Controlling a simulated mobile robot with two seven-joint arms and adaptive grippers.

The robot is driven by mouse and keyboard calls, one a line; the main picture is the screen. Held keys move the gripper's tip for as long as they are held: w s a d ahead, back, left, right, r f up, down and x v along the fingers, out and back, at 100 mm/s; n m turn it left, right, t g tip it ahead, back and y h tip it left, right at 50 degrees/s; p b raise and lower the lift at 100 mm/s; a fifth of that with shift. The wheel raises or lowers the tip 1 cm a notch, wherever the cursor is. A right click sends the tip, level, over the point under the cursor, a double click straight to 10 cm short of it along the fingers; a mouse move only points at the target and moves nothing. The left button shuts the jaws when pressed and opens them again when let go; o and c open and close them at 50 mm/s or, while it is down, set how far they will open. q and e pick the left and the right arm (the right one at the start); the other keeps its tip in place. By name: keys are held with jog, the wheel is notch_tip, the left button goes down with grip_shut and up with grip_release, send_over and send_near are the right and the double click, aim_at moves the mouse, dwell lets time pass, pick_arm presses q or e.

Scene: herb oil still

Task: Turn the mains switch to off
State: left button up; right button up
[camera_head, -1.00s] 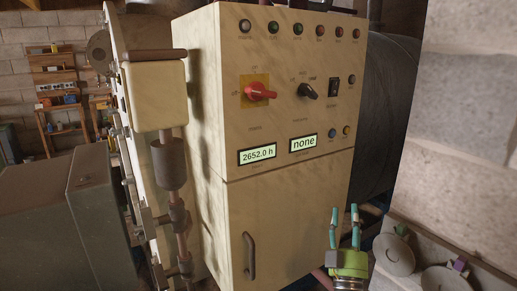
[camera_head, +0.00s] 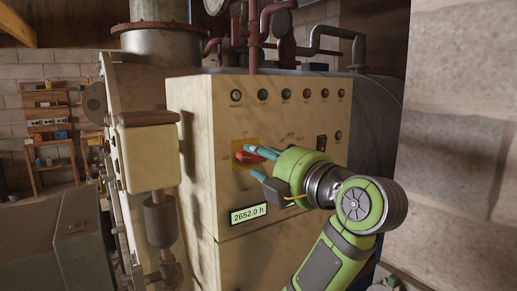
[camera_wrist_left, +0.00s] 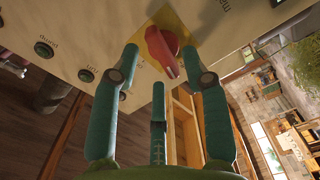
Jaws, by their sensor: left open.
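The mains switch is a red rotary handle (camera_head: 245,157) on a yellow plate (camera_head: 240,144), on the cream cabinet's front. It also shows in the left wrist view (camera_wrist_left: 161,50), its handle slanting down to the right. My left gripper (camera_head: 252,161) is at the panel with its fingers open around the handle's side. In the wrist view the two outer fingertips (camera_wrist_left: 160,53) stand on either side of the red handle, and a third finger is below. Whether any finger touches the handle I cannot tell. My right gripper is not in view.
A row of several lamps (camera_head: 286,96) runs above the switch. A black rocker switch (camera_head: 322,142) is to the right. A display (camera_head: 248,213) reads 2652.0 h. A cream box with a pipe (camera_head: 147,155) stands left, and a block wall (camera_head: 455,130) stands right.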

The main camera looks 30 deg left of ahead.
pick_arm(q)
jog(key=shift+x, duration=1)
grip_shut()
jog(key=shift+d+f+n, duration=0.1)
jog(key=shift+f+n, duration=0.1)
jog(key=shift+n, duration=0.6)
jog(key=shift+s+r+n+b, duration=0.15)
jog(key=shift+n+b, duration=0.45)
jog(key=shift+n, duration=0.4)
